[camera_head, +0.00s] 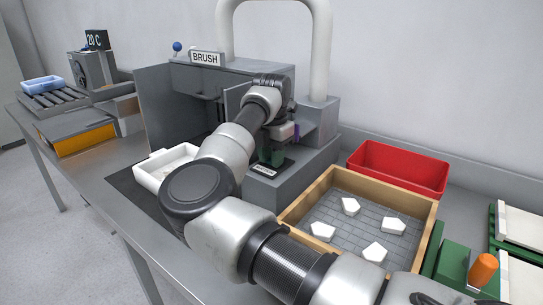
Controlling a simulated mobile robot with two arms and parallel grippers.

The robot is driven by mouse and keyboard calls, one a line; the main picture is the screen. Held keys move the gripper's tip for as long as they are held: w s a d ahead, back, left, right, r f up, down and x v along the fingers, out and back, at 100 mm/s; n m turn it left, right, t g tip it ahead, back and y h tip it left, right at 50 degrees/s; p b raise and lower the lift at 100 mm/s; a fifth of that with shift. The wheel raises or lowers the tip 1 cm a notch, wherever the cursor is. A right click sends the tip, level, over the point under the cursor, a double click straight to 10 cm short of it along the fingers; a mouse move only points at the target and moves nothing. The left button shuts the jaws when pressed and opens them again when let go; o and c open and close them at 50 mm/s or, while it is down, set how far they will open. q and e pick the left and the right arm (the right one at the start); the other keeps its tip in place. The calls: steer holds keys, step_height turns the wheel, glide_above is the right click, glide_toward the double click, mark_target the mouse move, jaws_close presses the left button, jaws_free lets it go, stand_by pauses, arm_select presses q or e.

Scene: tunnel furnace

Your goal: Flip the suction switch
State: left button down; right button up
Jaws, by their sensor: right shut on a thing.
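My right arm comes in from the lower right and reaches to the grey box in front of the BRUSH machine. My right gripper (273,154) points down at the top of this box and is shut on the suction switch, which is mostly hidden behind the fingers. The switch's dark base plate (277,168) and a small white label, too small to read, show at the front of the box top. Which way the switch is set cannot be told. My left gripper is out of view.
A white tray (144,173) stands left of my arm, partly hidden. A wooden-framed tray (432,224) with several white pieces lies to the right, before a red bin (400,170). A green fixture with an orange knob (483,270) is at lower right. A white pipe (320,50) rises behind.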

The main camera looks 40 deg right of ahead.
steer(key=shift+r, duration=0.1)
steer(key=y+p, duration=0.2)
steer(key=p, duration=0.1)
steer(key=shift+d+r+g, duration=0.25)
steer(key=shift+r+g, duration=0.05)
steer(key=shift+r, duration=0.05)
steer(key=shift+w+f, duration=0.1)
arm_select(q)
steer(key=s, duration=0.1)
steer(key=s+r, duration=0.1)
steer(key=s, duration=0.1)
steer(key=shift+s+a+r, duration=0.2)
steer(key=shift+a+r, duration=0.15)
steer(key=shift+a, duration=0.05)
arm_select(e)
steer(key=shift+f+y, duration=0.15)
steer(key=shift+y, duration=0.15)
steer(key=o, duration=0.9)
